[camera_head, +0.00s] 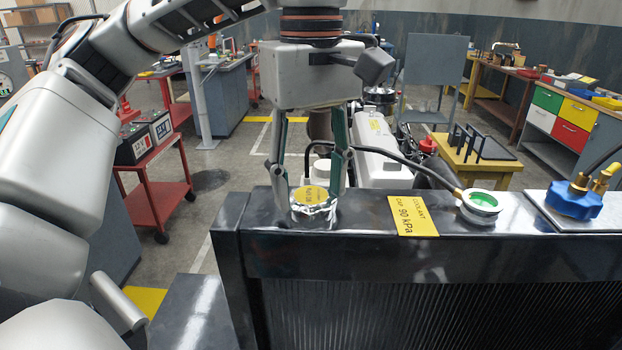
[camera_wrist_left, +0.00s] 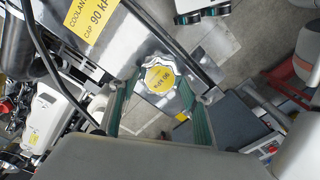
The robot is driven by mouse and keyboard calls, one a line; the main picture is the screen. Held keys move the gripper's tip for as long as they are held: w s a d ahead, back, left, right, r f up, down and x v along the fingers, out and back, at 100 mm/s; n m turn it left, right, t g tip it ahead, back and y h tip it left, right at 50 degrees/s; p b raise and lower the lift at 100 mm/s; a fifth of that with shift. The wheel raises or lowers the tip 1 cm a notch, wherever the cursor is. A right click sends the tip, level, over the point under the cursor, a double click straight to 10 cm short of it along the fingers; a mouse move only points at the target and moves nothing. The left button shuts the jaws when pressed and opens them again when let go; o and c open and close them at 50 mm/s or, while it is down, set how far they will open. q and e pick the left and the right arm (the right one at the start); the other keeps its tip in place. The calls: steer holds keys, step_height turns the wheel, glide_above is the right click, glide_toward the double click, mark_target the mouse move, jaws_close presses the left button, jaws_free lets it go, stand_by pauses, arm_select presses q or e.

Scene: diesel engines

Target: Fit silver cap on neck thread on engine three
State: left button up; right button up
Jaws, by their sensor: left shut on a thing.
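The silver cap (camera_head: 311,197) has a scalloped rim and a round yellow label. It is at the left end of the dark radiator top (camera_head: 262,215). My left gripper (camera_head: 311,200) points down and is shut on the cap, one finger on each side. The left wrist view also shows the cap (camera_wrist_left: 160,78) between the green-padded fingers. Whether its underside touches the metal is hidden. The open neck (camera_head: 480,203), a silver ring with green inside, stands farther right on the radiator top. My right gripper is not in view.
A yellow coolant cap label (camera_head: 413,216) lies between the silver cap and the neck. A black hose (camera_head: 405,160) runs behind to the neck. A blue cap with brass fittings (camera_head: 573,198) stands at the right. A red cart (camera_head: 155,175) is at the left.

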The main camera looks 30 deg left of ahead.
mark_target(311, 195)
arm_select(q)
steer(key=shift+r, duration=2.55)
